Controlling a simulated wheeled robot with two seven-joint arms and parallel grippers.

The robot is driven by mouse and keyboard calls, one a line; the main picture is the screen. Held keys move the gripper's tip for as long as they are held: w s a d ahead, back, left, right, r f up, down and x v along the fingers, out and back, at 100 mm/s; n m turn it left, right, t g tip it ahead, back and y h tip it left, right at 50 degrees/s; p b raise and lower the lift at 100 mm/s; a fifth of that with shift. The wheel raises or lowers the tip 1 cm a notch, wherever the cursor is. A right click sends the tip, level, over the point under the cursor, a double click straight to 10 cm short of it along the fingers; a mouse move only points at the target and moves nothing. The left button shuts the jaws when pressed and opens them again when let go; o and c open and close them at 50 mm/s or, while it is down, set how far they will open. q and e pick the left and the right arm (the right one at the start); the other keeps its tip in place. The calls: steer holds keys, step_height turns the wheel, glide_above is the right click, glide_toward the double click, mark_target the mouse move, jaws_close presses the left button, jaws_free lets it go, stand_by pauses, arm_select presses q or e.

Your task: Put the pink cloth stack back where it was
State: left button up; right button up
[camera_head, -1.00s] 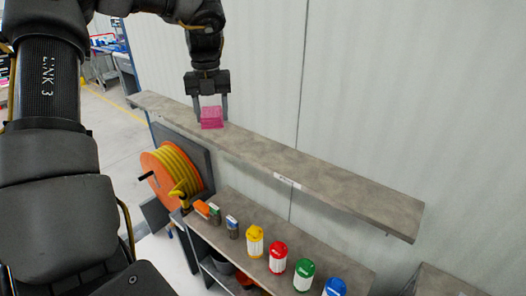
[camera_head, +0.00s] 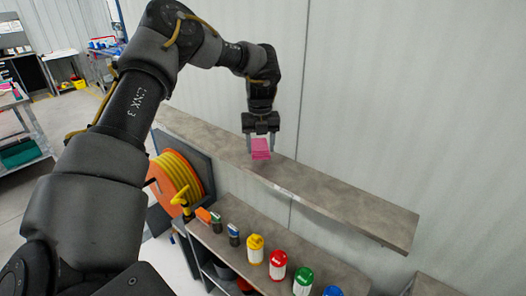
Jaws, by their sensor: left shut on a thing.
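The pink cloth stack (camera_head: 261,149) is a small folded block between the fingers of my left gripper (camera_head: 261,146). My left gripper points down and is shut on the stack. It is over the long grey-brown upper shelf (camera_head: 335,200) on the wall, left of the shelf's middle. I cannot tell whether the stack touches the shelf or hangs just above it. My right gripper is not in view.
Below is a lower shelf unit (camera_head: 325,270) with yellow (camera_head: 255,249), red (camera_head: 278,265), green (camera_head: 303,282) and blue containers and small bottles. An orange reel with yellow hose (camera_head: 176,178) hangs at left. The upper shelf's right part is bare.

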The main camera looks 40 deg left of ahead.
arm_select(q)
steer(key=shift+w+d+f, duration=0.2)
steer(key=shift+w+f, duration=0.05)
step_height(320, 180, down, 3)
steer(key=shift+w+f+p, duration=0.1)
steer(key=shift+f+p, duration=0.1)
steer(key=shift+p, duration=0.15)
steer(key=o, duration=1)
